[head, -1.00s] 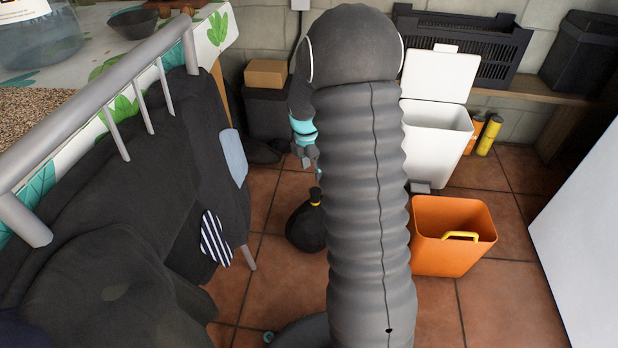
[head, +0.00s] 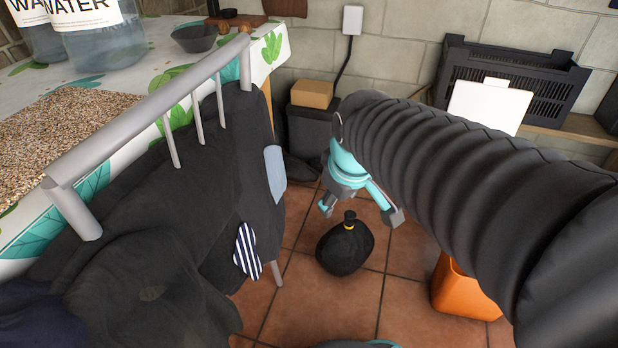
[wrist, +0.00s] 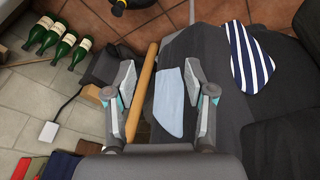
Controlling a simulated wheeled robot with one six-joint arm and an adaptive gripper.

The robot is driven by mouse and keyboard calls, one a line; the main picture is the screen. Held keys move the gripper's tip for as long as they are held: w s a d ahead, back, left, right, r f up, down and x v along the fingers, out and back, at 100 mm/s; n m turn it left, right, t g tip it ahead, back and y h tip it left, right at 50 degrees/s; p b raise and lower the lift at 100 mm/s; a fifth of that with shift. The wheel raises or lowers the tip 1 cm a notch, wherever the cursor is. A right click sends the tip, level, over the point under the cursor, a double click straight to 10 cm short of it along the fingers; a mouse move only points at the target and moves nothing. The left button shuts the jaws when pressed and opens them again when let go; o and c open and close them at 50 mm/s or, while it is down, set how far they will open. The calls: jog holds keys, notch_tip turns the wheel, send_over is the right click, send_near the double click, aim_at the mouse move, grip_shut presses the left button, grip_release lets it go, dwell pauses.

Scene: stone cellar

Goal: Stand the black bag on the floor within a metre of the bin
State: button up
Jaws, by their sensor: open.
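The black bag (head: 345,250) stands upright on the tiled floor, its neck tied with yellow and pointing up. Part of it also shows at the top edge of the wrist view (wrist: 140,4). My gripper (head: 359,212) is open and empty and appears close above the bag in the head view. In the wrist view my gripper (wrist: 160,74) has its fingers spread, and the bag is not between them. An orange open-topped bin (head: 463,290) stands right of the bag, mostly behind my arm. Of the white bin, only the raised lid (head: 490,106) shows; its body is hidden.
Dark cloth with a striped patch (head: 247,252) hangs over a grey-railed frame (head: 160,100) left of the bag. A dark box (head: 312,130) topped by a cardboard box (head: 312,93) stands behind. Green bottles (wrist: 60,42) show in the wrist view.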

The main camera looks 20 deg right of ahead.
jog(key=s+a+m+t, duration=0.1)
jog(key=s+a+m, duration=0.2)
jog(key=s, duration=0.4)
jog(key=shift+s+a+r+m+y, duration=0.2)
jog(key=shift+s+r+m+y, duration=0.1)
jog(key=shift+m, duration=0.6)
